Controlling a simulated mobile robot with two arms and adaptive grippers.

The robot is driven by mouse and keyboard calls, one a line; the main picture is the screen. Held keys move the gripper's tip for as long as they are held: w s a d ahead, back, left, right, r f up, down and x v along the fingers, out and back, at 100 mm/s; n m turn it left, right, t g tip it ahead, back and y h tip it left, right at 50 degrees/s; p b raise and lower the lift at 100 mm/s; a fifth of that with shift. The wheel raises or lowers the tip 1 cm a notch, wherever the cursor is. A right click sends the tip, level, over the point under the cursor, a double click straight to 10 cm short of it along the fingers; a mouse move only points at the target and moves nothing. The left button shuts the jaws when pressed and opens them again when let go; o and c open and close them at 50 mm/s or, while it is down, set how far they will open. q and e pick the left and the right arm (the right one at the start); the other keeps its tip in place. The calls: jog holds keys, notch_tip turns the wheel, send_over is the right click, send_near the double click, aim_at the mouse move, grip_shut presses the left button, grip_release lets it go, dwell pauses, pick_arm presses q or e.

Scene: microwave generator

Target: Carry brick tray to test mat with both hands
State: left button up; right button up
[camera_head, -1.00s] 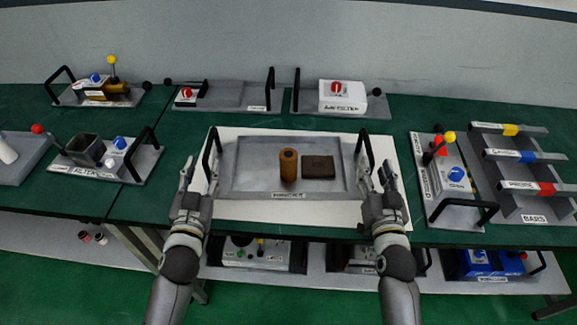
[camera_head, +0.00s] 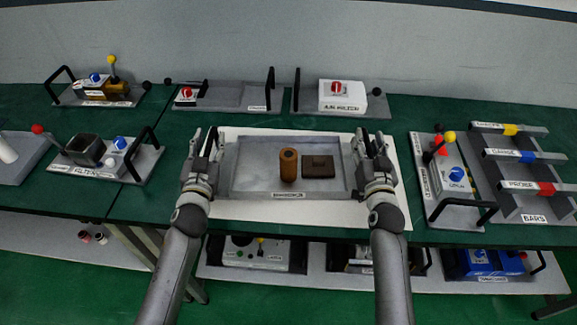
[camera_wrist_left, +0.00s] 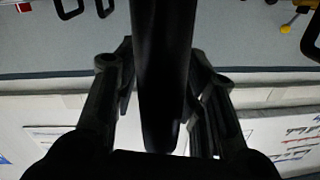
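The grey brick tray (camera_head: 240,190) lies flat on the white mat (camera_head: 395,210) in the head view. A brown upright cylinder (camera_head: 288,165) and a flat dark brown block (camera_head: 318,166) are in it. My left gripper (camera_head: 203,143) is at the tray's left handle, which it mostly hides. In the left wrist view, the black handle bar (camera_wrist_left: 163,70) runs between two spread fingers, with gaps on both sides. My right gripper (camera_head: 371,143) is at the right handle, fingers apart on either side; that handle is mostly hidden.
A device tray with a dark box (camera_head: 88,150) stands left, and a tray with a yellow-knobbed lever (camera_head: 455,180) stands close on the right. A rack of labelled bars (camera_head: 515,180) is further right. More handled trays line the back (camera_head: 225,98). A lower shelf (camera_head: 330,280) holds further devices.

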pick_arm(q)
grip_shut()
pick_arm(e)
grip_shut()
pick_arm(q)
jog(key=shift+r, duration=0.15)
pick_arm(e)
jog(key=shift+w+r, duration=0.1)
jog(key=shift+r, duration=0.15)
